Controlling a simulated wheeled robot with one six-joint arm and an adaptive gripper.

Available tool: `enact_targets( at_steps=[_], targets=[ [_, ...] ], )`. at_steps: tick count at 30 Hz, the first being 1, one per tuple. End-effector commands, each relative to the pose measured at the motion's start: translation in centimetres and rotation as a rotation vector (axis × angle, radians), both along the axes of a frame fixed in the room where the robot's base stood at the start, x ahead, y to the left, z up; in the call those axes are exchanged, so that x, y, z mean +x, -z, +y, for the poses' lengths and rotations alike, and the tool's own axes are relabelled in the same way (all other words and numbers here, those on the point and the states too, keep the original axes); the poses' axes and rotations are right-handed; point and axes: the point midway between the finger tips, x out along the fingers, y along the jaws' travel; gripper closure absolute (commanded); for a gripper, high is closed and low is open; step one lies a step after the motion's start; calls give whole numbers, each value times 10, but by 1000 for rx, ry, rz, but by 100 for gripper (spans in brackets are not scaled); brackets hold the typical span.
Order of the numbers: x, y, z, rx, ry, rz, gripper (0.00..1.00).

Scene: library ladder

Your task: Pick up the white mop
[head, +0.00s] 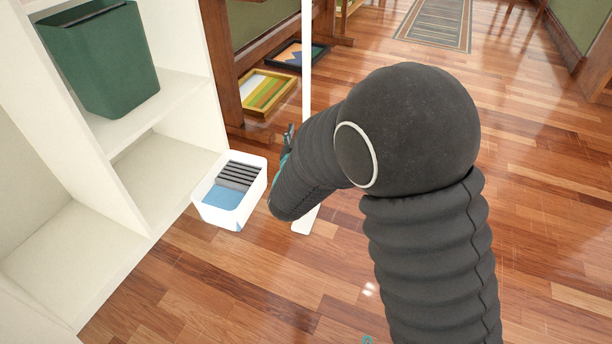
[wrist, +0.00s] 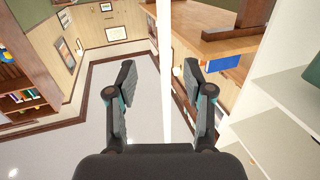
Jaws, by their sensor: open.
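The white mop (head: 306,60) stands upright on the wood floor in the head view. Its thin pole runs up out of the picture, and its flat white foot shows below my arm. My arm hides the middle of the pole. My gripper (wrist: 160,75) is open in the wrist view, with a finger on each side of the picture. The white pole (wrist: 164,50) passes between the two fingers there, with a gap visible to each; how deep it sits between them I cannot tell. In the head view, the gripper is mostly hidden behind my arm.
A white bucket (head: 244,208) with a grey wringer stands on the floor just left of the mop. A white shelf (head: 190,140) with a green bin (head: 105,65) is at the left. Framed pictures (head: 268,92) lie behind. Floor at the right is clear.

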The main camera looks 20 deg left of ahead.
Motion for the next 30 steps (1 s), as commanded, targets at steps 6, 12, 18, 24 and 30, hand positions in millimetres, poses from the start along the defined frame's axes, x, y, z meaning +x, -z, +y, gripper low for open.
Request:
enact_targets(
  at_steps=[6,12,18,24,30],
  targets=[
    [8,7,9,-7,12,-29,48],
    [44,7,16,-6,12,-29,48],
    [72,6,22,-7,11,-28,48],
    [83,7,25,-7,10,-27,48],
    [107,7,31,-7,11,-27,48]
  ],
)
